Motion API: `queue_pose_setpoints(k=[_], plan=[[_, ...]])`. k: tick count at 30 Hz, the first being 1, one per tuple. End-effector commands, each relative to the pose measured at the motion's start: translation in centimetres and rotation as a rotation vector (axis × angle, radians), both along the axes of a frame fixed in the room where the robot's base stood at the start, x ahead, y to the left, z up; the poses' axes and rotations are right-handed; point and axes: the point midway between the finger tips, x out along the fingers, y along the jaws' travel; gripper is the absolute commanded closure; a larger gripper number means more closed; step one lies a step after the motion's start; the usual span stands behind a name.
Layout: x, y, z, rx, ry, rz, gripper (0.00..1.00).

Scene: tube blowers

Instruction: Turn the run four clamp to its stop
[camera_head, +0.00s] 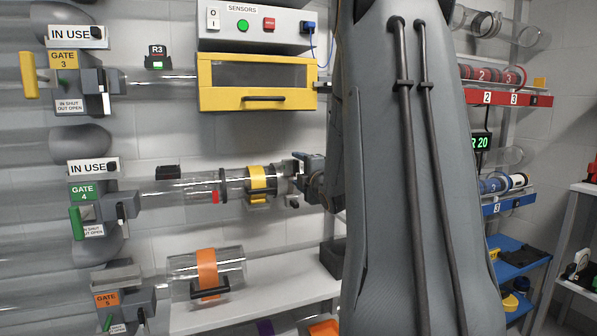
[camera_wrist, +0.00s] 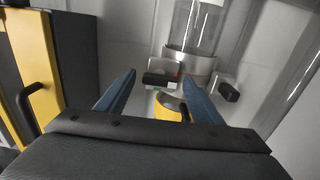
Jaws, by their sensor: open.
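The run four tube (camera_head: 190,190) is clear and runs right from the green GATE 4 plate (camera_head: 84,193) in the head view. A yellow band with a black handle (camera_head: 258,183) is around it. A metal collar (camera_head: 283,178) at its right end has a black knob (camera_head: 293,201) below; I take this for the clamp. My gripper (camera_head: 303,168) is beside the collar. In the wrist view my gripper (camera_wrist: 160,76) is open, with a black lever (camera_wrist: 158,80) between the fingertips, near red and green marks. The metal collar (camera_wrist: 190,68) lies just beyond. Contact cannot be told.
A yellow drawer box (camera_head: 257,84) hangs above run four, under the SENSORS panel (camera_head: 256,25). Below is the GATE 5 tube with an orange band (camera_head: 207,268). A white shelf (camera_head: 285,300) runs underneath. Racks with a red ledge (camera_head: 508,97) stand right.

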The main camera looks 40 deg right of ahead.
Motion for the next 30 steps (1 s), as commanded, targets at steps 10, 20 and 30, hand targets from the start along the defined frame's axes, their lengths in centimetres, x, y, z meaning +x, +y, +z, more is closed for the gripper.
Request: queue_pose_setpoints(k=[10,20,30], plan=[[-2.7,0.7,0.1,0.0,0.0,-0.002,0.39],[-7.0,2.0,0.1,0.0,-0.001,-0.001,0.39],[-7.5,2.2,0.0,0.0,0.0,0.0,0.39]])
